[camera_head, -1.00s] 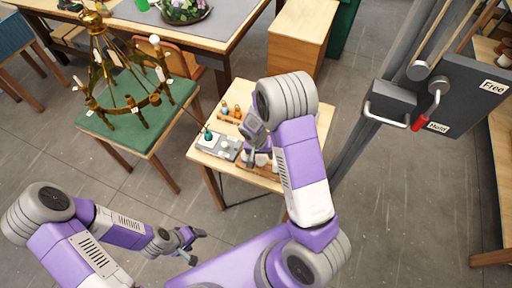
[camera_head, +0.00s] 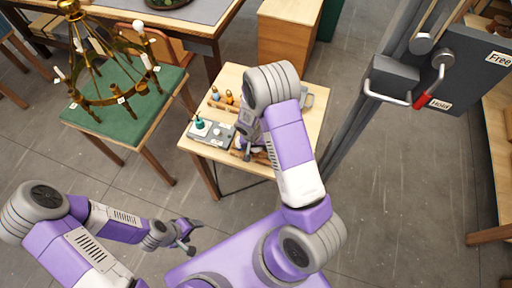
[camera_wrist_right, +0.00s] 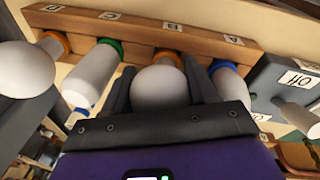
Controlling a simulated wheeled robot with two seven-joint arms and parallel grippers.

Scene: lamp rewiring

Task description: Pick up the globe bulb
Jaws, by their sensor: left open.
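In the right wrist view, a round white globe bulb (camera_wrist_right: 160,88) with an orange collar sits at the wooden rack (camera_wrist_right: 230,50), near the label B. My right gripper (camera_wrist_right: 160,82) has one dark finger on each side of this bulb. I cannot tell whether the fingers press on it. A second round white bulb (camera_wrist_right: 25,72) with an orange collar is at the left end of the rack. In the head view my right gripper (camera_head: 248,148) is low over the small table, and the arm partly hides the rack. My left gripper (camera_head: 190,236) is open and empty, away from the table.
Longer white bulbs with a green collar (camera_wrist_right: 92,75) and a blue collar (camera_wrist_right: 228,85) flank the gripped spot. A grey box (camera_head: 210,133) with a teal-topped piece stands beside the rack. A brass chandelier (camera_head: 118,98) stands on a green-topped table (camera_head: 105,122). A grey post stands right.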

